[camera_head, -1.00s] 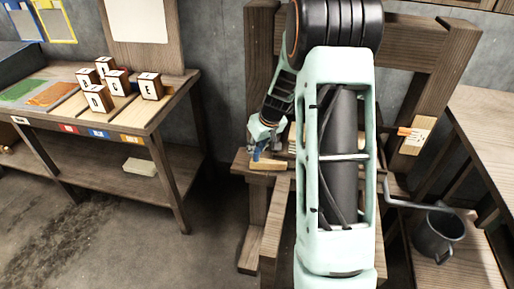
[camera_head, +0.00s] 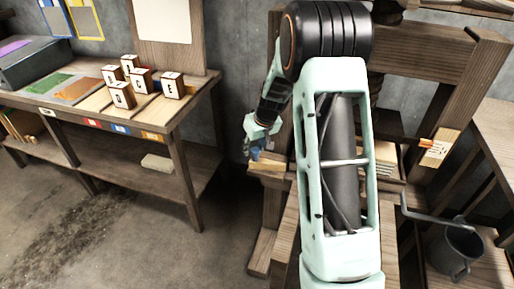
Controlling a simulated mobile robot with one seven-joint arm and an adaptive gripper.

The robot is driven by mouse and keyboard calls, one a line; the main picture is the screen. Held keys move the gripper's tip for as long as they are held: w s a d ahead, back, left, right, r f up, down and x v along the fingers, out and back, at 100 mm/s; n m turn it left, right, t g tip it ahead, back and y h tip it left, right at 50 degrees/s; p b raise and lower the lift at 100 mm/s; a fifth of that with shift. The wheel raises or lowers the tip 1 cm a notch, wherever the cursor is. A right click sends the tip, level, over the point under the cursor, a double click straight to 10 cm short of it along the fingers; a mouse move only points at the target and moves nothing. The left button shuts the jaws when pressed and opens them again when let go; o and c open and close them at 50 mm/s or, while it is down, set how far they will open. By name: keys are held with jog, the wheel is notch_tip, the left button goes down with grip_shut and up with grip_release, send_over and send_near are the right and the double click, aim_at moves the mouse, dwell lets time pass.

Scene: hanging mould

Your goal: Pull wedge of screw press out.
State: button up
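The wooden screw press (camera_head: 418,48) stands at the right, largely hidden behind my arm. A small light wooden piece (camera_head: 268,167) at the press's left side appears to be the wedge. Its right part runs behind my arm. My gripper (camera_head: 254,153), small and with blue at its fingers, points down at the left end of this piece. I cannot tell whether the fingers touch it, or whether they are open or shut. A stack of light sheets or boards (camera_head: 384,159) shows in the press right of my arm.
A workbench (camera_head: 185,97) with several lettered cubes (camera_head: 141,80) stands at the left. A light block with an orange mark (camera_head: 438,148) is on the press's right post. Floor between bench and press is clear.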

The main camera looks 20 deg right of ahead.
jog(key=shift+o, duration=0.5)
jog(key=shift+d, duration=0.1)
jog(key=shift+s+r, duration=0.1)
jog(key=shift+r, duration=0.15)
jog(key=a+v, duration=0.1)
jog(key=v, duration=1)
jog(key=shift+d+r, duration=0.2)
jog(key=shift+d, duration=0.3)
jog(key=shift+s, duration=0.15)
